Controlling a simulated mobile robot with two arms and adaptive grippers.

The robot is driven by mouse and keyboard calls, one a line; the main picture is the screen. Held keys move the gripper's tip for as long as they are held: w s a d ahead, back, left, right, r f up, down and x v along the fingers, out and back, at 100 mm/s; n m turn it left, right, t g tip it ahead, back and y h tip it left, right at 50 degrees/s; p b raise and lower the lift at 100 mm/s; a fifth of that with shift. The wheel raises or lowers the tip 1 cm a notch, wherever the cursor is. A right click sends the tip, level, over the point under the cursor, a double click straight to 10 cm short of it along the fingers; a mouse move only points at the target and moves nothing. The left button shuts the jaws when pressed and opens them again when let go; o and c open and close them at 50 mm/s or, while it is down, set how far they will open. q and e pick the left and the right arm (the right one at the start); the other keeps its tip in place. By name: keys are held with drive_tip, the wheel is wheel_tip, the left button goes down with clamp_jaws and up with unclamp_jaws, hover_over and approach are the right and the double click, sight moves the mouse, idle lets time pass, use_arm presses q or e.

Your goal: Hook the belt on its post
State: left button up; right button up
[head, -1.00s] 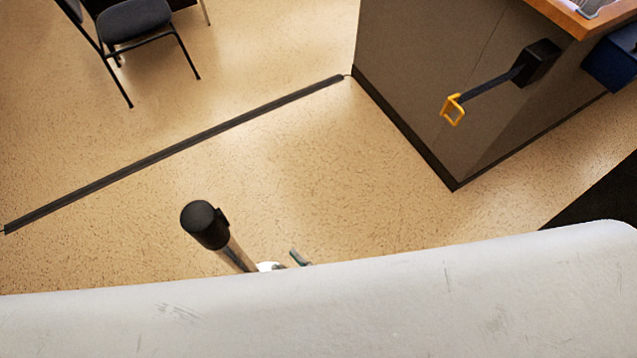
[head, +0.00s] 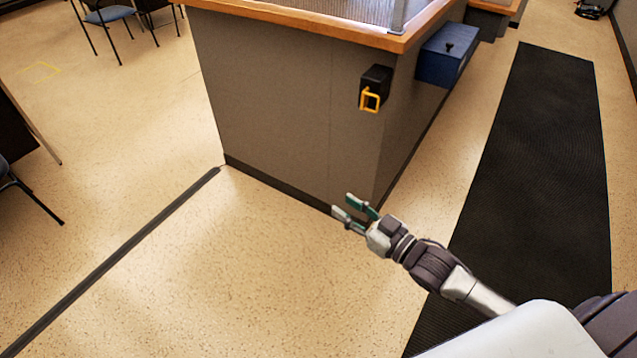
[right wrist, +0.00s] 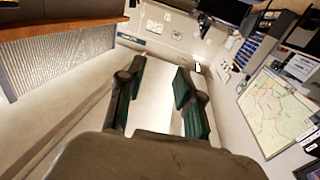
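The belt's black box (head: 376,80) is on the end panel of the grey counter, just below its wooden edge. The belt's yellow loop (head: 370,100) shows at the lower front of the box; no length of strap can be made out. My right gripper (head: 342,205) is open and empty, lower in the picture than the loop and apart from it, in front of the counter's foot. In the right wrist view its two teal-padded fingers (right wrist: 160,72) stand apart with nothing between them. The post is not in view now, nor is my left gripper.
A blue box (head: 447,57) is on the counter's right side. A black floor mat (head: 535,150) runs along the right. A dark strip (head: 130,250) crosses the floor to the counter's corner. Chairs (head: 110,15) stand at the left. The floor between is clear.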

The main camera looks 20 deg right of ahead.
use_arm(q)
drive_tip(key=shift+s+a+r+p, duration=0.1)
drive_tip(key=shift+a+r+p, duration=0.1)
drive_tip(key=shift+r+p, duration=0.55)
use_arm(e)
drive_tip(key=x, duration=1.2)
drive_tip(key=shift+w, duration=0.15)
clamp_jaws()
use_arm(q)
drive_tip(key=shift+s, duration=0.25)
use_arm(e)
drive_tip(key=c, duration=0.6)
unclamp_jaws()
drive_tip(key=o, duration=0.6)
